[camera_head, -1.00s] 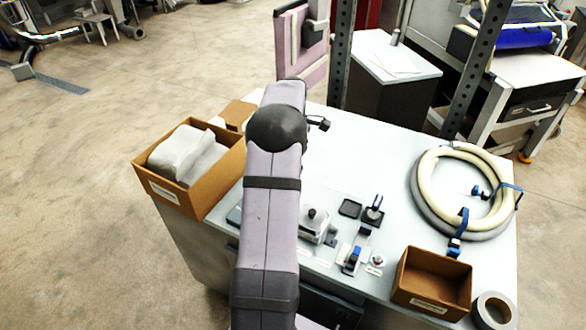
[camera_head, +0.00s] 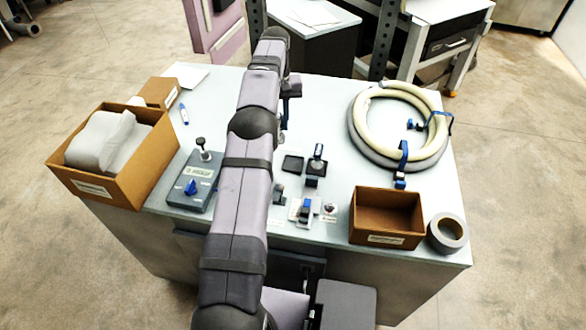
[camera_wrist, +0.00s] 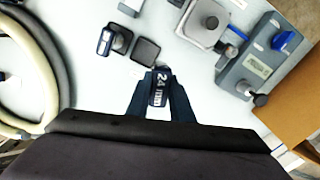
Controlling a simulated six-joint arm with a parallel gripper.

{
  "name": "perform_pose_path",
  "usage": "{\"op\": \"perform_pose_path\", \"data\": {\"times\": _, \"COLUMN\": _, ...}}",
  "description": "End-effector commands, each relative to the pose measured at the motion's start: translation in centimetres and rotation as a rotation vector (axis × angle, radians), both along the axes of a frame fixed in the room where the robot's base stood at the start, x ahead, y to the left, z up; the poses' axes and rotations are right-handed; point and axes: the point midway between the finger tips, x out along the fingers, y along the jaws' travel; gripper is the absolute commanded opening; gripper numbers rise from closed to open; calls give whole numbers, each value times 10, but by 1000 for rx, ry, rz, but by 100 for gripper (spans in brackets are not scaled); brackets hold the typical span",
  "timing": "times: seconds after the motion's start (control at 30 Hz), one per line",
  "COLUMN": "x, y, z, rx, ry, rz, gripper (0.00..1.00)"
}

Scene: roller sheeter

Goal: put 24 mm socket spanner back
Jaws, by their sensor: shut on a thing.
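My gripper (camera_wrist: 160,103) is shut on the 24 mm socket spanner (camera_wrist: 160,84), a dark blue piece with a white "24" on its visible end. The spanner stands out between the two fingers in the wrist view; its lower part is hidden. In the head view my gripper (camera_head: 289,88) is over the far part of the table, largely hidden by my arm. A flat dark square tray (camera_head: 293,163) lies nearer, and it also shows in the wrist view (camera_wrist: 146,51), just beyond the spanner. Beside it is a dark stand with a blue part (camera_head: 317,157).
A coiled hose (camera_head: 357,128) lies at the right of the table (camera_head: 335,112). An empty brown box (camera_head: 387,215) and a tape roll (camera_head: 447,233) stand at the front right. A grey control box (camera_head: 194,183) and a filled cardboard box (camera_head: 117,160) stand at the left.

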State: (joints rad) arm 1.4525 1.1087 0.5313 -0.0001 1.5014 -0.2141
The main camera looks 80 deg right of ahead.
Motion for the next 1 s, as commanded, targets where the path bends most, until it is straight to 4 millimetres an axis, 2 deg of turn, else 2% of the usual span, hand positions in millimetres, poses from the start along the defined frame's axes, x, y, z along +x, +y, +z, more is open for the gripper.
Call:
{"op": "perform_pose_path", "data": {"times": 0.1, "x": -21, "y": -6, "z": -7, "rx": -3, "ry": -1, "rz": -156, "gripper": 0}}
{"op": "perform_pose_path", "data": {"times": 0.3, "x": -38, "y": -9, "z": -10, "rx": -2, "ry": -1, "rz": -304, "gripper": 0}}
{"op": "perform_pose_path", "data": {"times": 0.57, "x": -42, "y": -9, "z": -13, "rx": -2, "ry": -1, "rz": -336, "gripper": 0}}
{"op": "perform_pose_path", "data": {"times": 1.0, "x": -41, "y": -8, "z": -63, "rx": 0, "ry": 0, "rz": -333, "gripper": 0}}
